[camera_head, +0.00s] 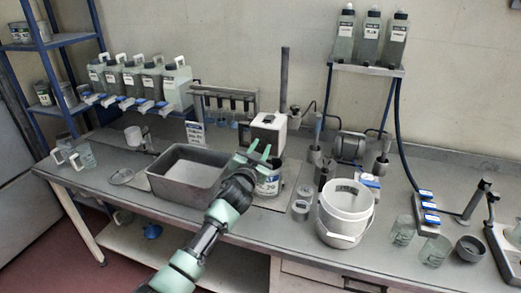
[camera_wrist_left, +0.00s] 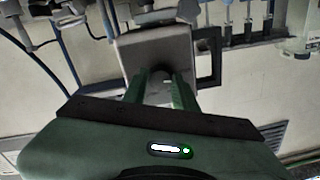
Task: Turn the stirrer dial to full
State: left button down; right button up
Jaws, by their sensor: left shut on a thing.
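The stirrer (camera_head: 267,131) is a white box-shaped head beside a dark upright post, at the middle back of the bench. It fills the upper middle of the left wrist view (camera_wrist_left: 155,50) as a pale box face. Its dial (camera_wrist_left: 161,76) is a small dark round knob low on that face, partly hidden between my fingers. My left gripper (camera_head: 259,151) is at the front of the stirrer head, with its green fingers pointing at it. In the left wrist view, the two fingers (camera_wrist_left: 160,88) are shut on the dial from both sides. The dial's marks cannot be read. My right gripper is not in view.
A labelled can (camera_head: 268,185) stands below the stirrer head. A grey tub (camera_head: 158,182) is left of it and a white bucket (camera_head: 342,232) to the right. Glass beakers (camera_head: 403,230) stand at the right. The bench front left of the bucket is mostly clear.

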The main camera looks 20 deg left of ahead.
pick_arm(q)
jog(key=m, duration=0.4)
jog(key=shift+m+b, duration=0.3)
jog(key=shift+b, duration=0.05)
jog(key=m, duration=0.4)
jog(key=shift+m, duration=0.4)
jog(key=m, duration=0.4)
jog(key=shift+a+m+t+h, duration=0.1)
jog(key=shift+m+t+h, duration=0.2)
jog(key=shift+m+h, duration=0.1)
jog(key=m, duration=0.3)
jog(key=shift+m+p, duration=0.3)
jog(key=shift+m, duration=0.1)
jog(key=m+p, duration=0.1)
jog(key=m, duration=0.3)
jog(key=shift+m+h, duration=0.3)
jog(key=shift+m, duration=0.1)
jog(key=m+p, duration=0.2)
jog(key=m, duration=0.2)
jog(key=shift+r+m, duration=0.1)
jog(key=shift+m, duration=0.2)
jog(key=m+p, duration=0.2)
jog(key=m, duration=0.3)
jog(key=shift+h+p, duration=0.3)
jog(key=shift+m+p, duration=0.7)
jog(key=shift+m, duration=0.8)
